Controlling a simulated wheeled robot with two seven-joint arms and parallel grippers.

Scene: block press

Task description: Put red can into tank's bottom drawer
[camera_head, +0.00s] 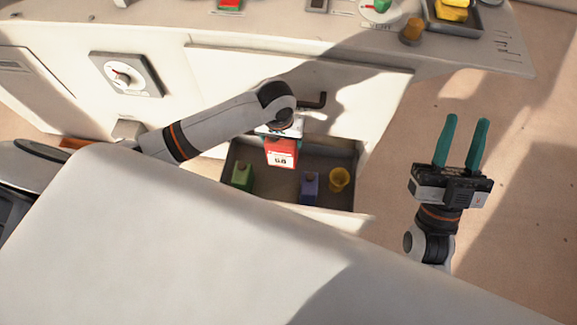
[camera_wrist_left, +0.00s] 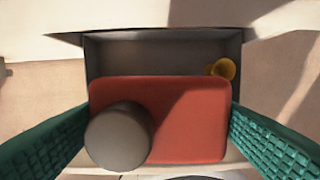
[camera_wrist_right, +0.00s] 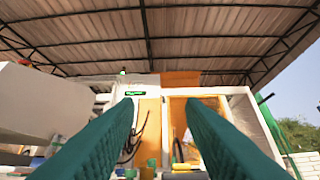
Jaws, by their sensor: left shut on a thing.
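The red can (camera_head: 281,153) is a boxy red container with a white label; from above in the left wrist view (camera_wrist_left: 190,110) it has a grey round cap. My left gripper (camera_head: 284,138) is shut on it and holds it upright over the open bottom drawer (camera_head: 325,161). In the left wrist view its green fingers (camera_wrist_left: 160,112) stand on either side of the can. The drawer's grey inside (camera_wrist_left: 150,56) shows beyond the can. My right gripper (camera_head: 461,143) is open and empty, raised right of the tank, fingers pointing up.
The drawer holds a green block (camera_head: 243,177), a purple block (camera_head: 309,187) and a yellow cup (camera_head: 339,179). A dark handle (camera_head: 313,101) sits on the white front above. A dial (camera_head: 123,75) is at left. The tabletop (camera_head: 290,27) carries several things. Floor at right is clear.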

